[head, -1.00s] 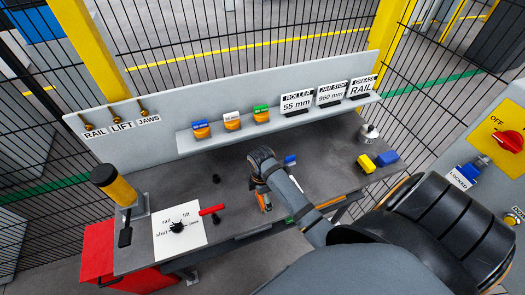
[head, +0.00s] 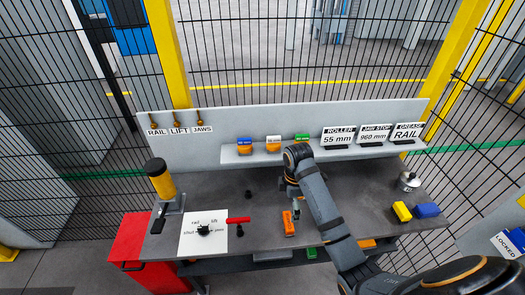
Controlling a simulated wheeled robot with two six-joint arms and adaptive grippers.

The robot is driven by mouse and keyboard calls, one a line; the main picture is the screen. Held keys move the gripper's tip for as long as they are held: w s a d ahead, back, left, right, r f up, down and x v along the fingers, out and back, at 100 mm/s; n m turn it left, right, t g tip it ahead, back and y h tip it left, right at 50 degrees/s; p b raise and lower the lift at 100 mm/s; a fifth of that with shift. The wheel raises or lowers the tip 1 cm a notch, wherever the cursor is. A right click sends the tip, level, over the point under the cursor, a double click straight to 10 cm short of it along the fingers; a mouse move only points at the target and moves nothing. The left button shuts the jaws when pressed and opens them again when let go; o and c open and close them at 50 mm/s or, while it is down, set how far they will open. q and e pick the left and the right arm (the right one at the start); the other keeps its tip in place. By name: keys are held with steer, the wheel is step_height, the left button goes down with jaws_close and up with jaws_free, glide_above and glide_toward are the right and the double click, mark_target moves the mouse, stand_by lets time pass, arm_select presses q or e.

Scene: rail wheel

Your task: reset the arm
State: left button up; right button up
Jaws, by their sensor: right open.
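My right arm comes in from the lower right. Its wrist bends over the middle of the grey workbench (head: 345,193), and my right gripper (head: 296,208) points down above the bench top. It is open, and I see nothing held in it. The fingers are small and partly hidden by the wrist. An orange block (head: 289,224) lies just below and in front of the gripper; whether they touch I cannot tell. My left gripper is not in view.
Coloured tagged items (head: 273,144) and signs (head: 338,135) line the shelf. Yellow (head: 402,211) and blue (head: 427,210) blocks sit at right. Mesh fencing stands behind.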

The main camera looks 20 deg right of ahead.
steer(key=s+a+m+t, duration=0.3)
steer(key=s+m+t, duration=0.1)
steer(key=s+m, duration=1.1)
steer(key=s+d+f+g+b, duration=0.1)
steer(key=f+b, duration=0.2)
steer(key=f, duration=1)
steer(key=s+d+f+h+b, duration=0.1)
steer(key=s+f+b, duration=0.15)
steer(key=f, duration=0.95)
steer(key=s+d+f+g+b, duration=0.1)
steer(key=f+b, duration=0.2)
steer(key=f, duration=1)
arm_select(q)
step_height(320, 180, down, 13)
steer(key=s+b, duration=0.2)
steer(key=b, duration=0.2)
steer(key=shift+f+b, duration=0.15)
steer(key=shift+b, duration=0.15)
arm_select(e)
steer(key=s+d+f, duration=0.1)
steer(key=s+f, duration=1.6)
steer(key=f, duration=0.1)
steer(key=shift+d+f+g, duration=0.15)
steer(key=shift+d+g, duration=0.05)
steer(key=shift+g, duration=0.2)
